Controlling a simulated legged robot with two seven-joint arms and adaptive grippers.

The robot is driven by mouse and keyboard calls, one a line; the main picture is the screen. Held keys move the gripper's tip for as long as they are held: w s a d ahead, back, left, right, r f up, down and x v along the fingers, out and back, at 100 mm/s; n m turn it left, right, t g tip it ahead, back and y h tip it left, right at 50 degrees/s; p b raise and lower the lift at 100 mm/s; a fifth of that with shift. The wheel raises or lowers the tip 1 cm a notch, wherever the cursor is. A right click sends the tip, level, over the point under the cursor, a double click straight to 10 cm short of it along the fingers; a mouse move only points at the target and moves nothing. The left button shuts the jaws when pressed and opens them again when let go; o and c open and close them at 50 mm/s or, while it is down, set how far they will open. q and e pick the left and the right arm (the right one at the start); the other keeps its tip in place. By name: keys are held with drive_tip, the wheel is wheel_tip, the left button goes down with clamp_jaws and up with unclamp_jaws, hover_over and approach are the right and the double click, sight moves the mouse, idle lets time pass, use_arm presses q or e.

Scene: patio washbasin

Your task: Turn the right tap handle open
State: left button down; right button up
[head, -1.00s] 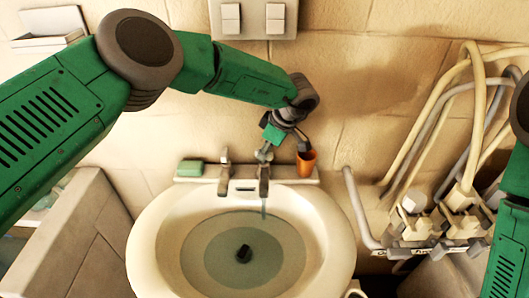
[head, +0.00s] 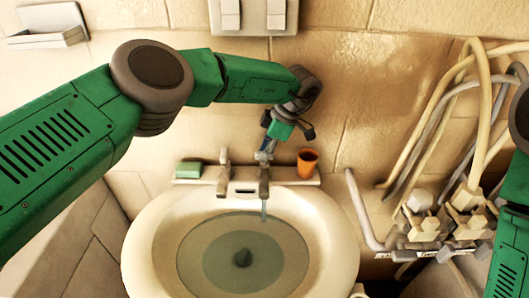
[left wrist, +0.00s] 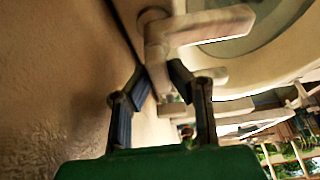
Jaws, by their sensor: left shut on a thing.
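The right tap (head: 264,185) stands on the back rim of the washbasin (head: 140,235), and a thin stream of water (head: 264,211) falls from its spout. My left gripper (head: 265,158) reaches down over this tap from behind. In the left wrist view, its two dark fingers (left wrist: 158,75) sit on either side of the pale tap handle (left wrist: 157,50) and are shut on it. The fingers partly hide the handle in the head view. My right gripper is out of view; only part of my right arm shows at the right edge.
The left tap (head: 224,166) is close beside on the left, with a green soap bar (head: 188,169) past it. An orange cup (head: 307,163) stands close on the right. Pipes and valves (head: 465,208) crowd the right side. The wall rises directly behind the basin.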

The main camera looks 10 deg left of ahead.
use_arm(q)
drive_tip(key=shift+w+r, duration=0.15)
drive_tip(key=c, duration=1.6)
unclamp_jaws()
drive_tip(key=shift+o, duration=0.5)
drive_tip(key=shift+d, duration=0.1)
